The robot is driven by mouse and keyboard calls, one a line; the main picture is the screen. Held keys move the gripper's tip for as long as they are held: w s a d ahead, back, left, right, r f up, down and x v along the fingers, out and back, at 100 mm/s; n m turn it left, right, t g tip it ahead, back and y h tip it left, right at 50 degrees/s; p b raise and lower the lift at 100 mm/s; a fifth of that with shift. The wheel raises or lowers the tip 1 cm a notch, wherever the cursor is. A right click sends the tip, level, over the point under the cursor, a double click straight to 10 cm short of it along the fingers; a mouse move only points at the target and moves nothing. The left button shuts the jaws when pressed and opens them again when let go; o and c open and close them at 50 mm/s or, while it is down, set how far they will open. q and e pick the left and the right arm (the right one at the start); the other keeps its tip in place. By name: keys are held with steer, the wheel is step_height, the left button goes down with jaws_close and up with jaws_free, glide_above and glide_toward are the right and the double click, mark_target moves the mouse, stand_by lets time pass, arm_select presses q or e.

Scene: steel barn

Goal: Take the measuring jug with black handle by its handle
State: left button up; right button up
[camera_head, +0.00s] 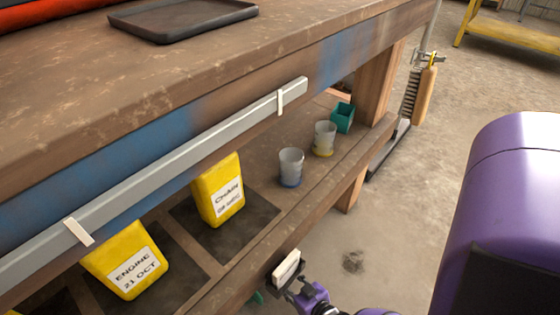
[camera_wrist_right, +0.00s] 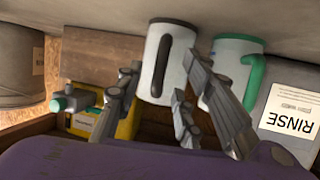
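The measuring jug with black handle (camera_wrist_right: 157,88) is a white jug in the right wrist view, its black handle (camera_wrist_right: 161,66) facing my right gripper. My right gripper (camera_wrist_right: 163,68) is open, with fingers on either side of the handle's line. I cannot tell whether the handle is between the fingertips or just beyond them. A white jug with green handle (camera_wrist_right: 236,60) stands close to the right, partly behind a finger. In the head view my right gripper (camera_head: 296,290) is low at the shelf's front edge; the black-handled jug cannot be made out there. My left gripper is not in view.
In the wrist view a grey container labelled RINSE (camera_wrist_right: 288,112) is at right, a yellow container with teal cap (camera_wrist_right: 118,122) at left. In the head view, the shelf (camera_head: 245,260) holds yellow cans (camera_head: 222,180) and two cups (camera_head: 291,160). The worktop (camera_head: 90,70) overhangs it.

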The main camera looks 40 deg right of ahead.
steer(key=c, duration=0.7)
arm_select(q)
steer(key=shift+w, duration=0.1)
arm_select(e)
jaws_close()
steer(key=shift+r, duration=0.1)
